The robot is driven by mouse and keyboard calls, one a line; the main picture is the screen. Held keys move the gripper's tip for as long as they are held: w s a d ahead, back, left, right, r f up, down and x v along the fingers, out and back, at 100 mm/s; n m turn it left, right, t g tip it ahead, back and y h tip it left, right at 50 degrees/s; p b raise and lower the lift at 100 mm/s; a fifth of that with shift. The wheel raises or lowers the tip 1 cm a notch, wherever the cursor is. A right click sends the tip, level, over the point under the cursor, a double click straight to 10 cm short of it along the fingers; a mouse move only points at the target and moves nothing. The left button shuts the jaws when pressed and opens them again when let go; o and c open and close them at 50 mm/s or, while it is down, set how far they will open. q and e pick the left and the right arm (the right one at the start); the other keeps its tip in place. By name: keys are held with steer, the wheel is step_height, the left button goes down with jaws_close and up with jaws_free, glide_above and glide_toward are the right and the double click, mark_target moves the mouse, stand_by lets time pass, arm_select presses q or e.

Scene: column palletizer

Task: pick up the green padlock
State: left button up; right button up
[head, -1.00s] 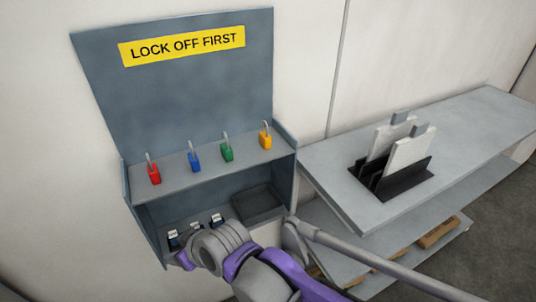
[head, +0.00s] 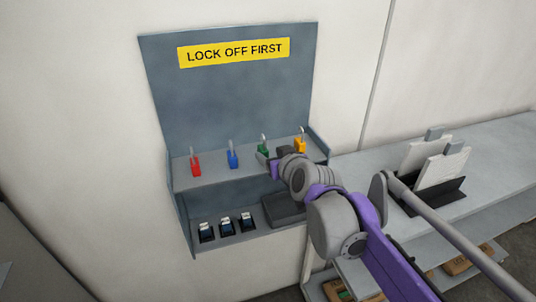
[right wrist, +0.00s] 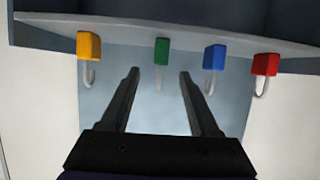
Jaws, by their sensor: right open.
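The green padlock (head: 263,148) stands upright on the upper shelf of the grey station, between the blue padlock (head: 233,158) and the yellow padlock (head: 300,145). My right gripper (head: 268,161) is just in front of it and partly covers its lower body. In the right wrist view, which is upside down, the green padlock (right wrist: 162,50) lies in line with the gap between the open, empty fingers (right wrist: 160,73). Its shackle shows between the fingertips; I cannot tell if the fingers reach around it. My left gripper is not in view.
A red padlock (head: 195,165) stands at the shelf's left end. The lower shelf holds several small dark items (head: 227,224) and a dark tray (head: 282,210). A grey bench (head: 490,150) with a black rack (head: 445,195) of boards is at right.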

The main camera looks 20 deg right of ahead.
mark_target(265, 151)
steer(key=shift+x, duration=3.5)
jaws_close()
